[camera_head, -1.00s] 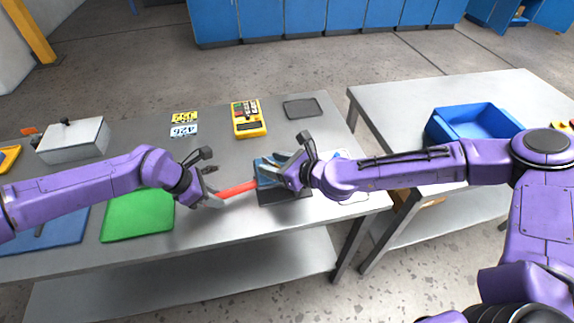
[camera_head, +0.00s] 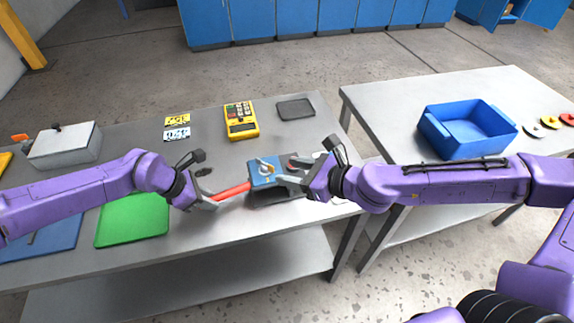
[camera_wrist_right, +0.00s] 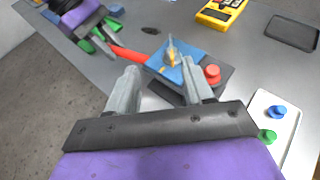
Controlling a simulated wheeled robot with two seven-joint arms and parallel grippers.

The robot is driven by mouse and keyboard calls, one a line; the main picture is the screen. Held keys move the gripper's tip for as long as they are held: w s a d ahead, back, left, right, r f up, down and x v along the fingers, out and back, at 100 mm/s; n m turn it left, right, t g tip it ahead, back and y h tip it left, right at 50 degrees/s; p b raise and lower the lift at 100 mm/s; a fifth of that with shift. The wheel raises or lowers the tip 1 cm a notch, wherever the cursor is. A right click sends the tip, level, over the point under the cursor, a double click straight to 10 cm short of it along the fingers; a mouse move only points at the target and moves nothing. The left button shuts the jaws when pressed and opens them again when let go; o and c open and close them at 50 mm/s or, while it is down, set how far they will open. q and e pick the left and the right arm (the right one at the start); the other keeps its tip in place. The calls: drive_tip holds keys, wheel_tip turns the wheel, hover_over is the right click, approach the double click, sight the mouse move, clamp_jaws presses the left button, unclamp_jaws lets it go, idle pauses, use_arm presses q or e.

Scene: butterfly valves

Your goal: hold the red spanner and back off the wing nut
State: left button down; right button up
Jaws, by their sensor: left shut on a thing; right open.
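The red spanner (camera_head: 232,191) runs from my left gripper (camera_head: 208,197) to the blue-topped fixture (camera_head: 257,179). My left gripper is shut on the spanner's left end. The spanner also shows in the right wrist view (camera_wrist_right: 128,53); its far end meets the fixture, and how it engages there is unclear. The wing nut (camera_wrist_right: 171,52), silvery with a yellow part beside it, stands on the fixture's blue top; it is small in the head view (camera_head: 265,168). My right gripper (camera_wrist_right: 163,85) is open and empty, its fingers just short of the wing nut and apart from it.
A red knob (camera_wrist_right: 212,73) sits beside the blue top. A white tray (camera_wrist_right: 287,100) with blue and green knobs lies right of the fixture. Behind are a yellow meter (camera_head: 241,121) and a dark pad (camera_head: 296,107). A blue bin (camera_head: 466,130) stands on the right table.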

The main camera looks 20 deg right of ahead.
drive_tip(key=w+a+r+n+g, duration=0.2)
drive_tip(key=w+a+n+g, duration=0.15)
drive_tip(key=a+n, duration=0.45)
drive_tip(key=w+a+r+n+g, duration=0.3)
drive_tip(key=w+a+n, duration=0.2)
drive_tip(key=n, duration=0.8)
wheel_tip(320, 180, up, 3)
drive_tip(key=n+g+h, duration=0.4)
drive_tip(key=n+h, duration=0.5)
drive_tip(key=n, duration=0.5)
hover_over(264, 163)
drive_tip(key=shift+t, duration=0.25)
wheel_tip(264, 163, down, 11)
drive_tip(key=shift+f, duration=0.2)
